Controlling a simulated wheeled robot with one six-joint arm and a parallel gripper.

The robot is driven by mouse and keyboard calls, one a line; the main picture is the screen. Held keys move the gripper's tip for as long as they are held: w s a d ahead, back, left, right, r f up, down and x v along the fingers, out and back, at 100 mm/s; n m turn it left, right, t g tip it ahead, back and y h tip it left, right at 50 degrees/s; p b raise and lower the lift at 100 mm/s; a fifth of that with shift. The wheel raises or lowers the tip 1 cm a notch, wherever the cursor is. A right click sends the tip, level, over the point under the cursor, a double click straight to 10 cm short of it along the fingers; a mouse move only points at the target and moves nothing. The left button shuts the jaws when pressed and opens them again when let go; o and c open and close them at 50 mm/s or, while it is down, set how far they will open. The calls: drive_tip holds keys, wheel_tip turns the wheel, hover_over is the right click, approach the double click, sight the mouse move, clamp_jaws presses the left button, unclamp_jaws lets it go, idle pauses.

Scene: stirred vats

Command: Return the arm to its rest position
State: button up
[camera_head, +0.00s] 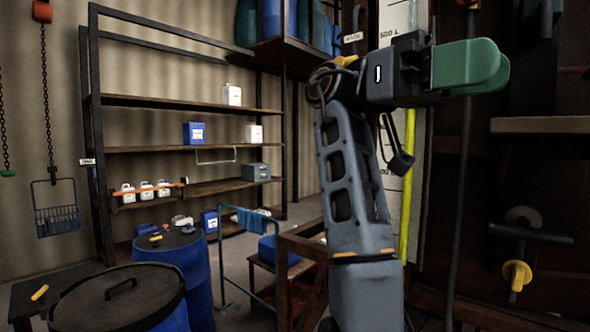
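My arm (352,185) rises from the bottom of the head view, right of centre, and bends at the top so its end points right. My gripper (490,68) is at that end, high up, seen from the side as a green rounded part on a dark grey body. Its fingers cannot be told apart, so I cannot tell whether it is open or shut. No separate object shows in it.
A gauge board (396,25) and a yellow pipe (408,190) stand behind my arm. A wooden shelf (540,125) and a yellow-handled valve (516,275) are at right. A lidded drum (120,298), a blue drum (185,262) and a rack (180,102) are at left.

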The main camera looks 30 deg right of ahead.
drive_tip(key=w+d+r+n+t+h+p, duration=0.1)
drive_tip(key=w+d+n+t+h, duration=0.2)
drive_tip(key=w+d+n+h, duration=0.35)
drive_tip(key=w+d+n+t+h, duration=0.3)
drive_tip(key=w+n+h, duration=0.3)
drive_tip(key=w+n, duration=0.25)
drive_tip(key=w+a+f+n+t+y+p, duration=0.1)
drive_tip(key=w+f+n+t+y, duration=0.15)
drive_tip(key=f+n+t, duration=0.4)
drive_tip(key=w+a+f+n+t+y, duration=0.1)
drive_tip(key=w+f+n+t, duration=0.3)
drive_tip(key=f, duration=0.6)
drive_tip(key=w+a+f+n+t+y+p, duration=0.1)
drive_tip(key=w+a+f+n+t, duration=0.15)
drive_tip(key=f+n+t, duration=0.45)
drive_tip(key=s+a+f+y, duration=0.3)
drive_tip(key=a+f, duration=0.3)
drive_tip(key=f, duration=0.3)
drive_tip(key=s+a+f+g+y+p, duration=0.1)
drive_tip(key=s+a+f+y, duration=0.2)
drive_tip(key=f, duration=0.7)
drive_tip(key=s+a+f+g+y, duration=0.1)
drive_tip(key=s+a+f+y, duration=0.1)
drive_tip(key=a+f+y, duration=0.4)
wheel_tip(320, 180, down, 4)
drive_tip(key=a+n, duration=0.1)
drive_tip(key=a, duration=0.1)
drive_tip(key=shift+s+a+p, duration=0.3)
drive_tip(key=shift+s+p, duration=0.1)
drive_tip(key=shift+d+r, duration=0.1)
